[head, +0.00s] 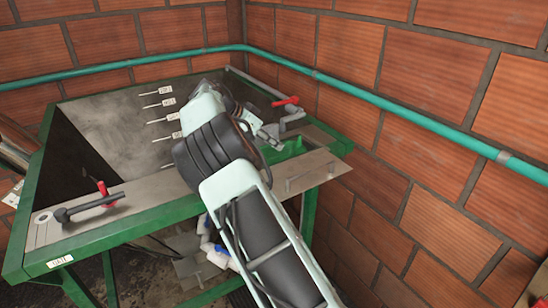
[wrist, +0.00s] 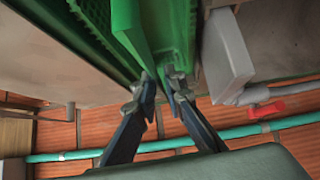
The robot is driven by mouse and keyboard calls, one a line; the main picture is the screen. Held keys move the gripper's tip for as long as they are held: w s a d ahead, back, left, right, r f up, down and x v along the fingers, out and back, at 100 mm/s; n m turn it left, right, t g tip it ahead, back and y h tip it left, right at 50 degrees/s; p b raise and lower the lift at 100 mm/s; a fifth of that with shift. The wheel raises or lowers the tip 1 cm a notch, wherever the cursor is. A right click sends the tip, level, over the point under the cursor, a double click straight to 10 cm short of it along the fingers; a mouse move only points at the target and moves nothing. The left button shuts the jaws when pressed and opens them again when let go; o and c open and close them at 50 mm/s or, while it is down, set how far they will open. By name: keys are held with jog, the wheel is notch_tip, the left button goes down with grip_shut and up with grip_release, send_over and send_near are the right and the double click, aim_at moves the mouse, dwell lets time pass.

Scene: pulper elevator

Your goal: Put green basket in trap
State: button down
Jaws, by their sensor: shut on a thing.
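The green basket (wrist: 180,28), with slotted sides, fills the top middle of the wrist view. My gripper (wrist: 160,82) is shut on a thin green edge of it, with the fingertips on either side. In the head view only a small green part of the basket (head: 289,148) shows beyond my arm, at the right end of the green-framed tank. How deep the basket sits inside cannot be told.
A red-handled valve (head: 88,203) is on the tank's left front, and another red handle (head: 286,101) is at the back right. A grey block (wrist: 228,58) stands close right of the basket. Brick walls (head: 440,80) and a teal pipe (head: 400,103) run close behind and right.

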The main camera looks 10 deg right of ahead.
aim_at(274, 156)
jog(key=shift+f+p, duration=0.3)
jog(key=shift+f, duration=2.25)
jog(key=shift+f, duration=0.1)
jog(key=shift+f, duration=0.15)
jog(key=c, duration=2)
grip_release()
jog(key=shift+r, duration=0.25)
jog(key=b+v, duration=0.1)
jog(key=v, duration=1.1)
